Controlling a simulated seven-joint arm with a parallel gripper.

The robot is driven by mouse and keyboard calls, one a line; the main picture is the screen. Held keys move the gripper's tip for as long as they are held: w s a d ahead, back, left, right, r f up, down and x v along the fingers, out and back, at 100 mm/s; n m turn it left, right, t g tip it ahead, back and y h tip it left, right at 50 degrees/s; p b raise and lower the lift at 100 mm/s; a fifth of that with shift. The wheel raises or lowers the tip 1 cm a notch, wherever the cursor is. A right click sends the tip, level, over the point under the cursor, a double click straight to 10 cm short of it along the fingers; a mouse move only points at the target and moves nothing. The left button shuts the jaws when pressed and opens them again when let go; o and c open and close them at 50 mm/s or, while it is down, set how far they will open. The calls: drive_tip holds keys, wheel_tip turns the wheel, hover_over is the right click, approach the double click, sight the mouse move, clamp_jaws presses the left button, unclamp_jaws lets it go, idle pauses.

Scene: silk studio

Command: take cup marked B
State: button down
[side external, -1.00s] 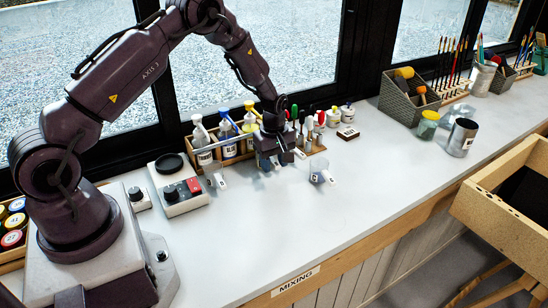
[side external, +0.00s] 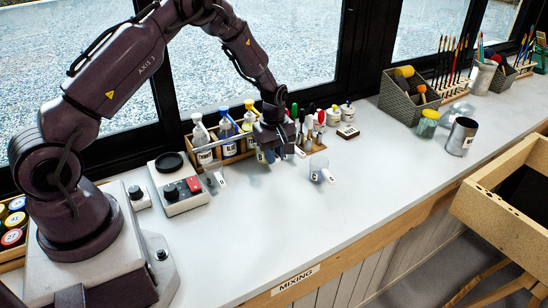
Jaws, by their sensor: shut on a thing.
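My gripper (side external: 271,152) points down in front of the wooden bottle rack and is shut on a small clear cup (side external: 264,157), mostly hidden by the fingers. The mark on this cup is not readable, and whether it touches the counter cannot be told. A second clear cup (side external: 213,172) with a white tab stands to the left, near the control box. A third clear cup (side external: 316,167) with a white tab and a dark letter, too small to read surely, stands to the right. Neither outer cup is touched by my gripper.
The wooden rack (side external: 233,155) with bottles stands close behind my gripper. A small dark-topped block (side external: 348,131) and a metal can (side external: 461,137) stand to the right. The white counter (side external: 270,225) is clear in front.

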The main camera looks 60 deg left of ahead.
drive_tip(key=shift+r, duration=0.25)
wheel_tip(320, 180, up, 5)
wheel_tip(320, 180, down, 5)
drive_tip(key=shift+r, duration=0.15)
drive_tip(key=shift+d+f, duration=0.15)
drive_tip(key=shift+f, duration=0.05)
drive_tip(key=d, duration=0.5)
drive_tip(key=shift+s+d+r, duration=0.1)
drive_tip(key=shift+d+r, duration=0.1)
drive_tip(key=shift+r, duration=0.1)
drive_tip(key=shift+d+r, duration=0.15)
drive_tip(key=shift+r, duration=1.9)
